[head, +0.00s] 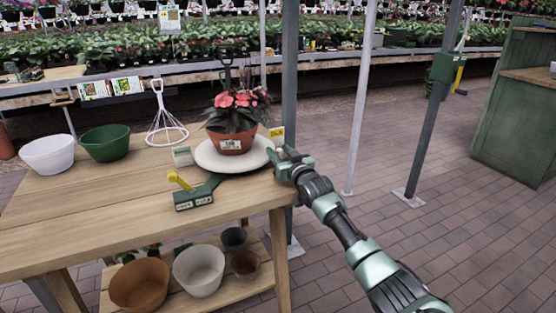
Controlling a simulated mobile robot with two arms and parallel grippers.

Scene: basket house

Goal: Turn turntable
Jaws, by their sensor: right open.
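A round white turntable (209,158) sits near the right end of the wooden table (110,216). A terracotta pot (232,142) with pink flowers and dark leaves stands upright on it. My right gripper (279,157) is at the turntable's right edge, with its fingers apart. I cannot tell whether the fingers touch the rim. No object shows between them. My left gripper is not in view.
White (48,155) and green (106,143) bowls and a white wire stand (166,128) are to the left. Pots sit on the lower shelf. Metal posts (290,70) rise behind the table.

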